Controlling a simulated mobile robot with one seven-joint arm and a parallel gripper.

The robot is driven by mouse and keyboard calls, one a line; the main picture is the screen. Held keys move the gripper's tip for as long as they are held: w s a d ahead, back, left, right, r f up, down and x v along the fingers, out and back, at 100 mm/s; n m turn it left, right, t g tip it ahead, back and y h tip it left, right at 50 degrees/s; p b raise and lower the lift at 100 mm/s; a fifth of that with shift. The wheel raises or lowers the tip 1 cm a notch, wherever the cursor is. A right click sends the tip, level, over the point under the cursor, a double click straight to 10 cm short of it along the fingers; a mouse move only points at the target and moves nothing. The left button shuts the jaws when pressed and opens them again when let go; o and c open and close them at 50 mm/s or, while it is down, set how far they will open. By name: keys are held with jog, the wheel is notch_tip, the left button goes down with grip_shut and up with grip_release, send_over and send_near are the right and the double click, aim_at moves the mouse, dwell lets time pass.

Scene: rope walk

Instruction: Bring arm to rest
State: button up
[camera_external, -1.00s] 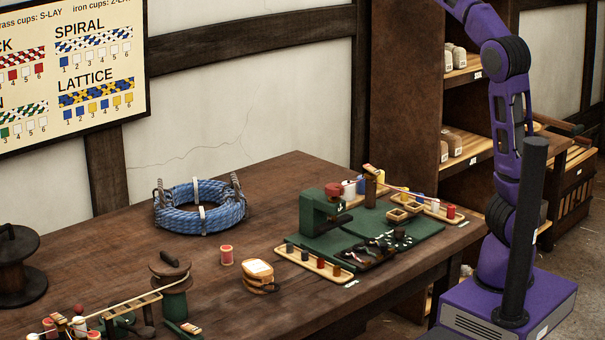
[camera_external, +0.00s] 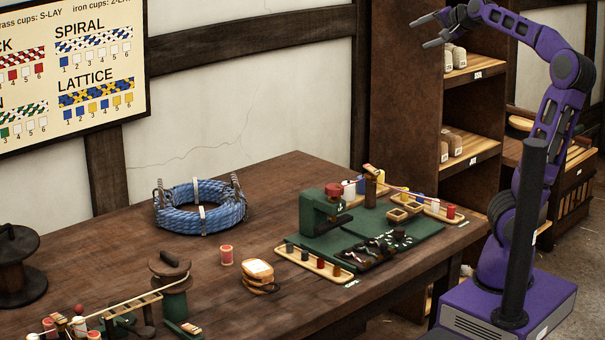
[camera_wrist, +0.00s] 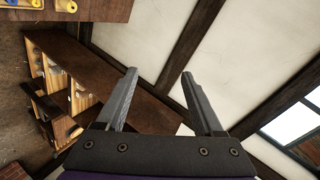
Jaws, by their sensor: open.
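My gripper (camera_external: 428,31) is raised high in the external view, in front of the shelf unit and well above the table. Its two grey fingers point left and stand apart with nothing between them. In the wrist view my gripper (camera_wrist: 165,95) also shows spread, empty fingers against the wall and a dark beam. My purple arm is bent, with its elbow out to the right and its forearm reaching back left.
The wooden table (camera_external: 110,255) holds a blue rope coil (camera_external: 200,218), a green machine (camera_external: 318,215), spools and small trays. The shelf unit (camera_external: 408,130) stands behind my gripper. A pattern chart (camera_external: 65,75) hangs on the wall. The air above the table is clear.

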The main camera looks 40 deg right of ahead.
jog(key=s+a+f+n+g+y+p, duration=0.1)
jog(key=s+a+f+n+g, duration=0.1)
jog(key=s+a+f+n, duration=0.45)
jog(key=s+a+f+n+g+y+p, duration=0.15)
jog(key=s+a, duration=0.25)
jog(key=a, duration=0.6)
jog(key=s+a+f+n+g+p, duration=0.1)
jog(key=s+a+f+n+g, duration=0.1)
jog(key=s+f, duration=0.4)
jog(key=s+a+f+n+g+h+p, duration=0.1)
jog(key=s+a+f+n, duration=0.3)
jog(key=s+a+f, duration=0.1)
jog(key=shift+s+a+f+n+g, duration=0.2)
jog(key=shift+s+f+n+g, duration=0.15)
jog(key=shift+f+n, duration=0.1)
notch_tip(320, 180, down, 11)
jog(key=b, duration=1.1)
jog(key=shift+f, duration=0.15)
notch_tip(320, 180, up, 11)
jog(key=p, duration=1)
